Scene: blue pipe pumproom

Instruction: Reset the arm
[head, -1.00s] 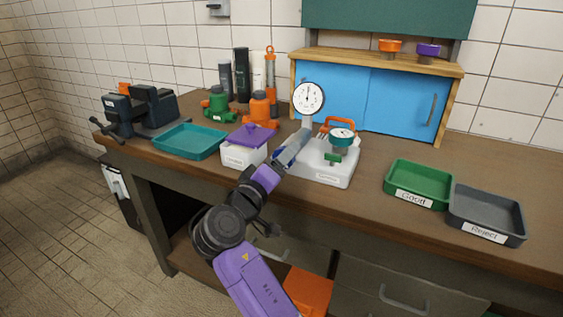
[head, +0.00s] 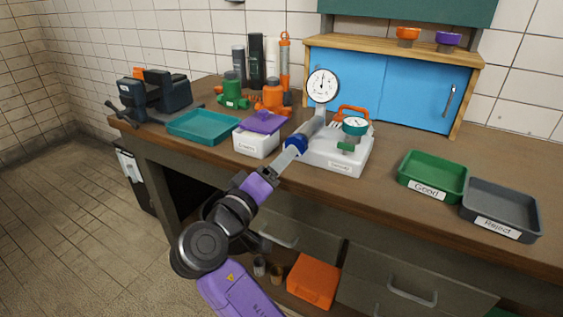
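My arm reaches up from the bottom of the head view toward the bench. My gripper (head: 288,157) is at its far end, in front of the white lidded box and the white gauge stand. A grey cylinder with a blue collar (head: 299,141) lies in line with the arm's end, below the dial gauge (head: 322,86). I cannot tell whether the gripper holds it, and the fingers are too small to read.
The white gauge stand (head: 345,160), the white box with purple lid (head: 257,143) and a teal tray (head: 202,127) are close by. Green (head: 433,176) and grey (head: 500,208) trays stand right. A vise (head: 150,95) stands left. Bench between stand and green tray is clear.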

